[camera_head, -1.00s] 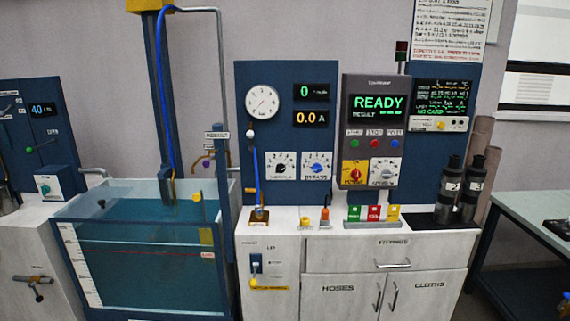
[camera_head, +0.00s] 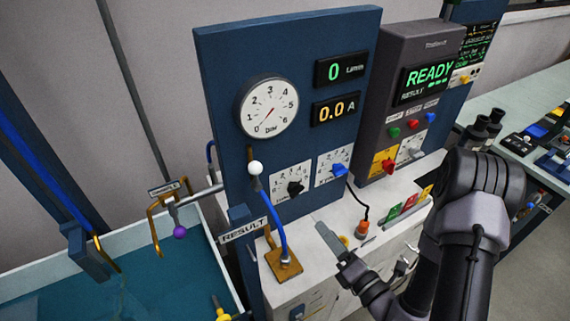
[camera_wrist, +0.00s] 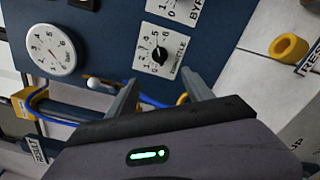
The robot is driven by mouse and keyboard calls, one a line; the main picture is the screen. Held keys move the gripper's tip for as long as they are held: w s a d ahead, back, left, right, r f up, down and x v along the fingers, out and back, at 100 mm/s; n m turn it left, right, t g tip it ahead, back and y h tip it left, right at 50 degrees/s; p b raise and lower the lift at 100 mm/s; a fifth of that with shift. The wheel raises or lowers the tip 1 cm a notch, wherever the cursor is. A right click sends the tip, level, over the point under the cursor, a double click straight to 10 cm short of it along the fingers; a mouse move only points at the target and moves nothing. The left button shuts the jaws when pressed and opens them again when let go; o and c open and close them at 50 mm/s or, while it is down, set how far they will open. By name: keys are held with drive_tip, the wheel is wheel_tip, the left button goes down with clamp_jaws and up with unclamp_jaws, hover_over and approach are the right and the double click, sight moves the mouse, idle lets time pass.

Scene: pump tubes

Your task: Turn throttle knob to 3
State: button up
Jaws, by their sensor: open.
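The throttle knob (camera_head: 295,188) is a black knob on a white numbered dial plate on the blue panel. It also shows in the wrist view (camera_wrist: 160,54), above and between my fingers, with the label reading THROTTLE. The number its pointer marks is too small to tell. My gripper (camera_head: 338,244) is open and empty, in front of the panel, lower and to the right of the knob in the head view. In the wrist view my fingers (camera_wrist: 163,88) are spread apart and do not appear to touch the knob.
A blue knob (camera_head: 340,170) sits right of the throttle knob. A lever with a white ball (camera_head: 255,168) and a blue hose (camera_head: 279,225) stand at its left. The pressure gauge (camera_head: 267,108) is above. An orange-topped plug (camera_head: 362,229) stands on the counter.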

drive_tip(key=b, duration=1.3)
approach(298, 194)
drive_tip(key=w+a+f, duration=0.1)
drive_tip(key=w, duration=0.1)
drive_tip(key=x, duration=0.6)
drive_tip(key=r+x, duration=0.1)
drive_tip(key=x, duration=0.2)
drive_tip(key=shift+s+p, duration=0.1)
drive_tip(key=shift+p, duration=0.3)
drive_tip(key=shift+c, duration=0.2)
clamp_jaws()
